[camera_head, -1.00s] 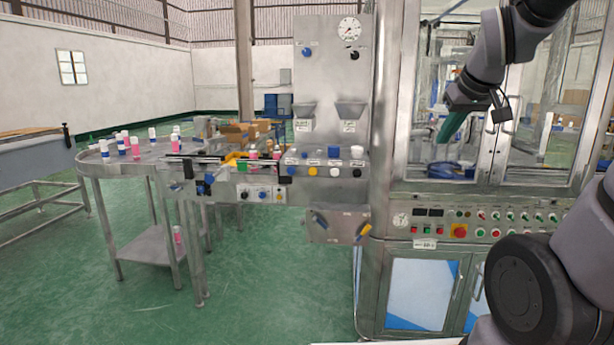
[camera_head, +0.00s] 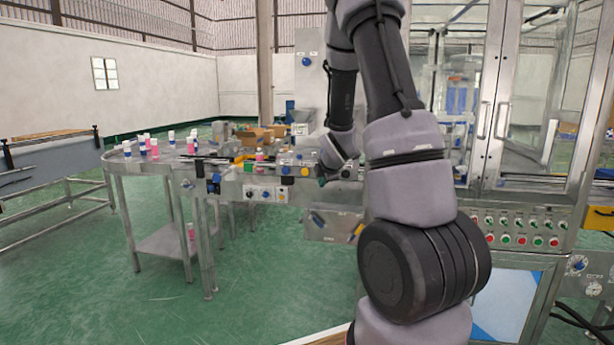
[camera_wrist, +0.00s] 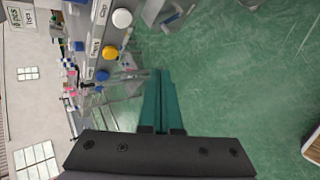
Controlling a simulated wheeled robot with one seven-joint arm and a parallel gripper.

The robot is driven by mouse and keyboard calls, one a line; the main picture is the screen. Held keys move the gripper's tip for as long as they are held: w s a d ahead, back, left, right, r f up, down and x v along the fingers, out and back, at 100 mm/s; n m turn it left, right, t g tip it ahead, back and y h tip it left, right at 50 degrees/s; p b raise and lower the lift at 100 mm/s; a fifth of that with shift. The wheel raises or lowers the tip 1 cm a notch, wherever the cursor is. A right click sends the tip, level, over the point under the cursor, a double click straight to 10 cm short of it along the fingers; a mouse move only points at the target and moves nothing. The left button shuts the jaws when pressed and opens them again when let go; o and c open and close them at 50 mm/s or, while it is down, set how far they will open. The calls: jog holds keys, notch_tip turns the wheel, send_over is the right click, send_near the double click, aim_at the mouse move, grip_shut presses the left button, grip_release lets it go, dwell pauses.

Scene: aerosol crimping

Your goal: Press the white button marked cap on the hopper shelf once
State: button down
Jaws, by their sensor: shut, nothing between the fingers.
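A round white button (camera_wrist: 121,18) sits on the grey metal hopper shelf at the top of the wrist view, with a small label beside it that is too blurred to read surely. A yellow button (camera_wrist: 110,52) and a blue button (camera_wrist: 102,75) follow in the same row. My gripper (camera_wrist: 158,74) is shut and empty, its green fingers pressed together, below and to the right of the buttons in the picture and apart from them. In the head view my gripper (camera_head: 323,181) is by the shelf front, right of the yellow button (camera_head: 304,171); the white button is hidden there.
A round steel table (camera_head: 118,164) with pink, blue and white cans stands at the left. A conveyor with a control box (camera_head: 265,193) joins it to the shelf. The glazed machine (camera_head: 520,130) stands at the right. The green floor in front is open.

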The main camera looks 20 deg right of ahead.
jog(key=shift+w+a+f, duration=0.1)
jog(key=shift+a, duration=0.15)
jog(key=w+d, duration=0.5)
jog(key=w, duration=0.2)
jog(key=shift+w, duration=0.15)
dwell(0.3)
dwell(1.9)
jog(key=shift+w+d, duration=0.25)
jog(key=shift+w, duration=0.1)
